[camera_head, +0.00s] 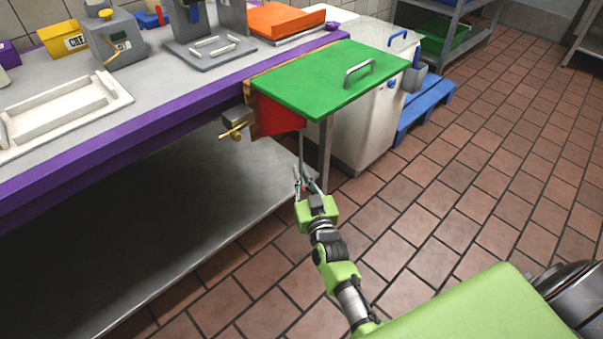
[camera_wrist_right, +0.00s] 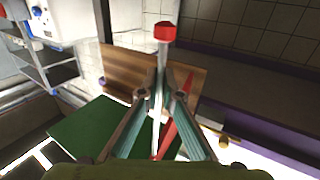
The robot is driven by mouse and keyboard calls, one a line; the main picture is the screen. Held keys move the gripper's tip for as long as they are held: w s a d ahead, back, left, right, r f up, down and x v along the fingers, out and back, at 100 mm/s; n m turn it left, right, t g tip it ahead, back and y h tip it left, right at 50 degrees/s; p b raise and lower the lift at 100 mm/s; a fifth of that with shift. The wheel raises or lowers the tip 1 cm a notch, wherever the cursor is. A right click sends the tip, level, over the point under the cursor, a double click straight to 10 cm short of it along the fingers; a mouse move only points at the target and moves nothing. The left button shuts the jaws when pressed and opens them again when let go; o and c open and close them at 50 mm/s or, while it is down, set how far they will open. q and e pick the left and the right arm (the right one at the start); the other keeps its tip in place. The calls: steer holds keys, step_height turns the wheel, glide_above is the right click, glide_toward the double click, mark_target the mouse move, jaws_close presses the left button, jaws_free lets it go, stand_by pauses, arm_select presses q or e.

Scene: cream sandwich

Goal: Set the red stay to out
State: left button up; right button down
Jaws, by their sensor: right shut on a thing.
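The stay appears in the right wrist view as a thin grey rod with a red block at its tip (camera_wrist_right: 164,32). My right gripper (camera_wrist_right: 164,95) is shut on this rod, with a finger on each side. In the head view my right gripper (camera_head: 306,184) is below the near edge of a green hinged leaf (camera_head: 325,75); the grey rod (camera_head: 301,150) rises from it toward the leaf's underside. A red piece (camera_head: 275,114) shows under the leaf's left end. A slanting red bar (camera_wrist_right: 170,140) lies between the fingers' bases. My left gripper is out of view.
A purple-edged counter (camera_head: 150,133) runs along the left, with a brass-coloured handle (camera_head: 234,131) at its end. A metal leg and a white bin (camera_head: 365,130) stand behind my gripper. The tiled floor at right is open.

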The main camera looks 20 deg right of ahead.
steer(key=c, duration=2.2)
jaws_free()
steer(key=shift+c, duration=0.2)
steer(key=s+a, duration=0.1)
steer(key=s, duration=1.1)
steer(key=shift+a, duration=0.35)
